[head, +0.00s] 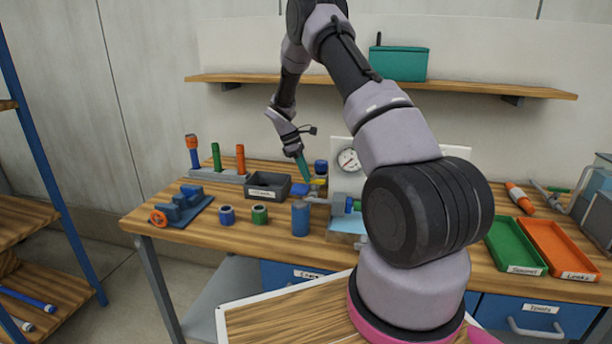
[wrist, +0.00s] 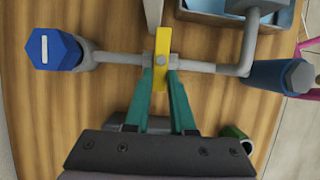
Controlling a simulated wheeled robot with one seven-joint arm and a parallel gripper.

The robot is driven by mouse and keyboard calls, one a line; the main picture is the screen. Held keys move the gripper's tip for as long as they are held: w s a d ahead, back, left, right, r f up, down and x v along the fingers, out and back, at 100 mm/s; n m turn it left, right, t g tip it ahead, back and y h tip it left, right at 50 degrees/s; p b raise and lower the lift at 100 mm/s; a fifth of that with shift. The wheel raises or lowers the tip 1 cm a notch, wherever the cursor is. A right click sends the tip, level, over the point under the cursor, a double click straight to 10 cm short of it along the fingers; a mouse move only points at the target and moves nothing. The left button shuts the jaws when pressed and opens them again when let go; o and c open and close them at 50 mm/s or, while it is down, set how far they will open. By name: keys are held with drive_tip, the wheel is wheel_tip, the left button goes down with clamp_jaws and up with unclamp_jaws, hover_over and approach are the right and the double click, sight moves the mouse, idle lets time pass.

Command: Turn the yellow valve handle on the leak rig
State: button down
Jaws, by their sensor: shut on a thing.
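The yellow valve handle (wrist: 162,58) stands across the grey pipe of the leak rig (wrist: 120,58) in the wrist view. My gripper (wrist: 161,75) has its two green fingers on either side of the handle's lower part and is shut on it. In the head view my gripper (head: 303,170) reaches down to the rig's left part, and little of the handle shows there. The rig's pressure gauge (head: 348,160) sits on a white panel to the right. A blue hexagonal cap (wrist: 56,49) is at the pipe's left end, and a blue cylinder (wrist: 283,76) is at its right.
A black labelled bin (head: 268,193) stands just left of my gripper. Green and orange trays (head: 515,246) are at the right. A shelf (head: 450,88) runs above the bench.

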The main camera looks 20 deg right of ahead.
idle(0.5)
drive_tip(key=c, duration=0.8)
unclamp_jaws()
drive_tip(key=shift+o, duration=0.2)
drive_tip(key=shift+w, duration=0.1)
drive_tip(key=v, duration=1)
drive_tip(key=shift+r, duration=0.4)
